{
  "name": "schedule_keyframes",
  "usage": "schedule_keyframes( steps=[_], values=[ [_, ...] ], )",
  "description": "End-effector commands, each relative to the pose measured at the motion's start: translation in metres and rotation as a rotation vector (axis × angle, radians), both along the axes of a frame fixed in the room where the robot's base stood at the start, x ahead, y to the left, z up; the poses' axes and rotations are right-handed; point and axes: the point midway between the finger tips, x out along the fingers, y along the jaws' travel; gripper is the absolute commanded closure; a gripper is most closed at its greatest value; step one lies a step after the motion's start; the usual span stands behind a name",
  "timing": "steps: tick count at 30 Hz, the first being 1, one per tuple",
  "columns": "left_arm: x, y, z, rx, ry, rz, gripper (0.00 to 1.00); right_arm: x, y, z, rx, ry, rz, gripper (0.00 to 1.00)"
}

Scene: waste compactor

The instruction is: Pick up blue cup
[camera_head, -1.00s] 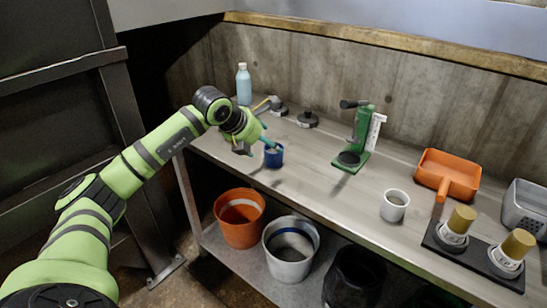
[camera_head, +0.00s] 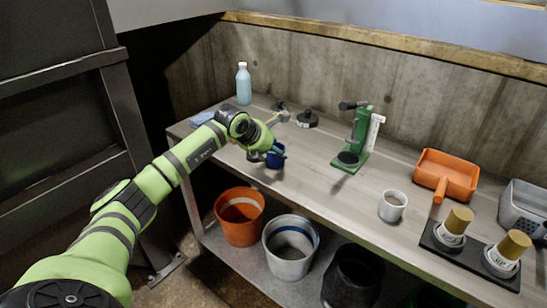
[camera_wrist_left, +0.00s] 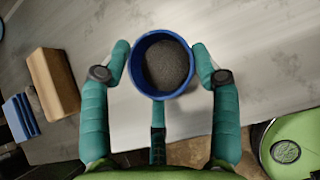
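The blue cup (camera_head: 277,158) stands upright near the front edge of the bench, left of the green press. In the left wrist view the cup (camera_wrist_left: 163,64) shows from above with a grey, grainy inside. My left gripper (camera_head: 268,150) is at the cup in the head view and partly covers it. In the wrist view the left gripper (camera_wrist_left: 160,68) is open, with teal fingers on both sides of the cup and a third below it. The side fingertips are very near the rim; I cannot tell if they touch. My right gripper is not in view.
A blue bottle (camera_head: 243,84) stands at the back left. A green press (camera_head: 357,140), a white cup (camera_head: 392,206) and an orange dustpan (camera_head: 448,172) stand to the right. Orange (camera_head: 239,218) and white (camera_head: 290,250) buckets are below. A wooden block (camera_wrist_left: 54,83) lies left of the cup.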

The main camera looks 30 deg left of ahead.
Motion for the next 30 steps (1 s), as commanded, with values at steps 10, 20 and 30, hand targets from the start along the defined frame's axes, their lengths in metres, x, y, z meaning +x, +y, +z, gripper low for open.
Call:
schedule_keyframes(
  steps=[10, 20, 30],
  values=[
    [-0.001, 0.000, -0.002, -0.001, 0.005, 0.000, 0.73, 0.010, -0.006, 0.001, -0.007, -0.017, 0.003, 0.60],
    [0.000, 0.000, 0.028, 0.000, -0.002, 0.000, 0.73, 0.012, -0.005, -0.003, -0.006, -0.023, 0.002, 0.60],
    [-0.030, -0.058, 0.078, 0.001, -0.003, -0.008, 0.73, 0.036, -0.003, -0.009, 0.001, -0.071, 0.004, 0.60]
  ],
)
